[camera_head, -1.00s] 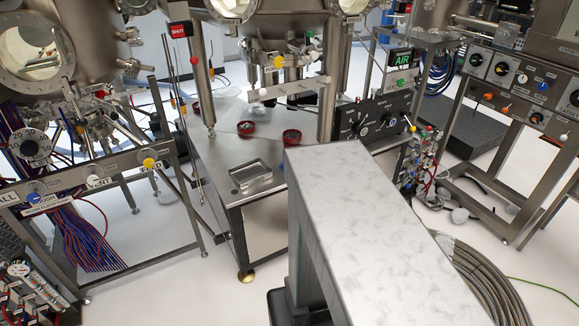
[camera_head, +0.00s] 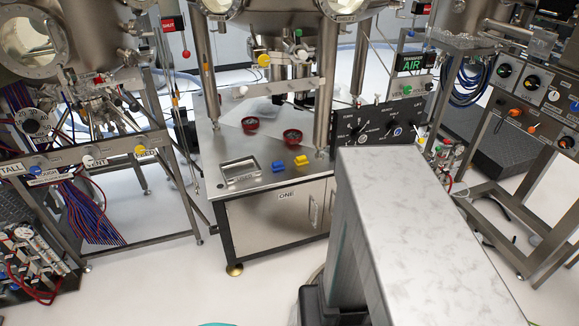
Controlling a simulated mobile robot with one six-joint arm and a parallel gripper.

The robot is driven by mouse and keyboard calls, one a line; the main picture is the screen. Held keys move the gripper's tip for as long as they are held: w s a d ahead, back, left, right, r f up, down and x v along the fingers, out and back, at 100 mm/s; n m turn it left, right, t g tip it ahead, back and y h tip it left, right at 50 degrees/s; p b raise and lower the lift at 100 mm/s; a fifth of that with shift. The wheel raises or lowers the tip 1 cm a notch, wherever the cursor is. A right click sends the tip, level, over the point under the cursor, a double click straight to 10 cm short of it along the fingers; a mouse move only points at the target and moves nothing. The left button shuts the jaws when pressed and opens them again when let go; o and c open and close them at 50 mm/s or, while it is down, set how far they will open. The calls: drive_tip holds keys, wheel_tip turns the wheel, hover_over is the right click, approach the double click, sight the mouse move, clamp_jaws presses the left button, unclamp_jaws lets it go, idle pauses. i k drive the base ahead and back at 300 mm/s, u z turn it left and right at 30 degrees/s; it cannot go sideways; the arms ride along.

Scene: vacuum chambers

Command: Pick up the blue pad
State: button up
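The blue pad (camera_head: 278,167) is a small blue piece lying on the metal table top (camera_head: 262,183), near its front edge. A similar yellow pad (camera_head: 301,160) lies just to its right, apart from it. Nothing covers the blue pad. My gripper is not in view, so I cannot see whether it is open or shut.
A large pale block, perhaps part of me, fills the right foreground. Floor at front left is clear.

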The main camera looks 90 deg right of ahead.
sight(277, 165)
drive_tip(key=z, duration=0.05)
drive_tip(key=k, duration=1.9)
drive_tip(key=z, duration=0.75)
drive_tip(key=i, duration=1.1)
drive_tip(key=u, duration=0.05)
